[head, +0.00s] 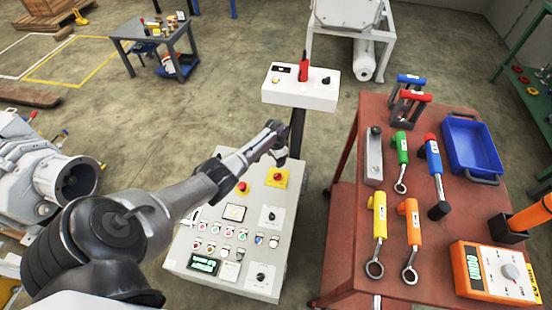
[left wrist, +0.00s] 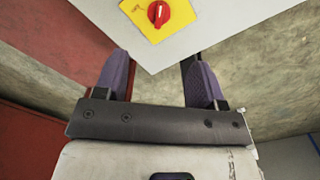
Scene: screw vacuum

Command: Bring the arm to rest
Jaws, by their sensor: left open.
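My left arm reaches in from the left in the head view, and its gripper (head: 279,156) is above the far end of the grey control panel (head: 205,222). In the left wrist view the gripper (left wrist: 160,78) has its two dark fingers wide apart with nothing between them. Beyond the fingers the panel shows a red rotary knob (left wrist: 158,13) on a yellow plate. The knob also shows in the head view (head: 277,177), just below the gripper and apart from it. My right gripper is not in view.
A red table (head: 340,262) at the right holds wrenches, a blue tray (head: 447,118) and an orange meter (head: 494,273). A white box (head: 290,90) on a post stands behind the panel. Grey machinery (head: 30,180) is at the left. Open floor lies behind.

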